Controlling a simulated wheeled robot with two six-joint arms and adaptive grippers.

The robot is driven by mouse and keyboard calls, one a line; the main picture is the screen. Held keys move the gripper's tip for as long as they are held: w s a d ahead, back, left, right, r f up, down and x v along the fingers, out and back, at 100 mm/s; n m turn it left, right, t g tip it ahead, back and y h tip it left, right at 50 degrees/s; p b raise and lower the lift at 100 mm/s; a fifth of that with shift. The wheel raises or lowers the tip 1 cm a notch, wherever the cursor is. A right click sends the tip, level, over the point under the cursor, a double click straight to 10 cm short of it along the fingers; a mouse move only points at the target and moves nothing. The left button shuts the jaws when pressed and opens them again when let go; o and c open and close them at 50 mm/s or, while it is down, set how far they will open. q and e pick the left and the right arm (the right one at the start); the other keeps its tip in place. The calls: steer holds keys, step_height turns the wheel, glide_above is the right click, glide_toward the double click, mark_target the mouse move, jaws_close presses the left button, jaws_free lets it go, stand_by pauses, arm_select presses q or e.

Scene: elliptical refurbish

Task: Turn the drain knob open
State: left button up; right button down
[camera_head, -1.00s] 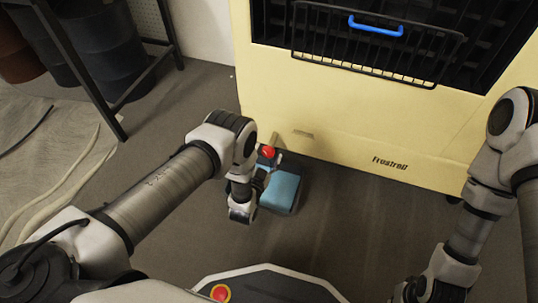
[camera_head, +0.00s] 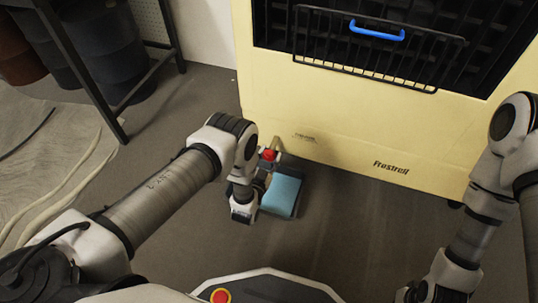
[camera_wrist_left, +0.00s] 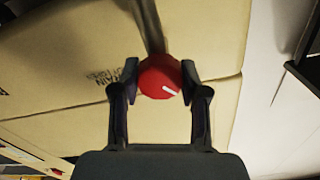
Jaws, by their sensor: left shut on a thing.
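The red round drain knob (camera_wrist_left: 160,77) with a white mark sits between the two fingers of my left gripper (camera_wrist_left: 160,82) in the left wrist view. The fingers are shut on it from both sides. In the head view the knob (camera_head: 268,155) shows low on the front of the cream Frostroll machine (camera_head: 330,145), partly beside my left wrist. Printed text with "DRAIN" is beside the knob. My right arm is at the right; its fingers cannot be made out.
A blue block-like bin (camera_head: 281,195) stands on the floor just below the knob, close to my left gripper. A black wire rack with a blue handle (camera_head: 376,29) juts from the machine above. Dark barrels and a black frame stand at left.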

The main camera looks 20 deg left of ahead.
arm_select(q)
steer(key=n+p, duration=0.2)
steer(key=n, duration=0.2)
steer(key=shift+r+n, duration=0.15)
steer(key=shift+n, duration=0.15)
steer(key=n+p, duration=0.1)
steer(key=n, duration=0.4)
steer(key=shift+a+n+p, duration=0.15)
steer(key=shift+n+p, duration=0.15)
steer(key=o, duration=1.1)
steer(key=shift+o, duration=0.3)
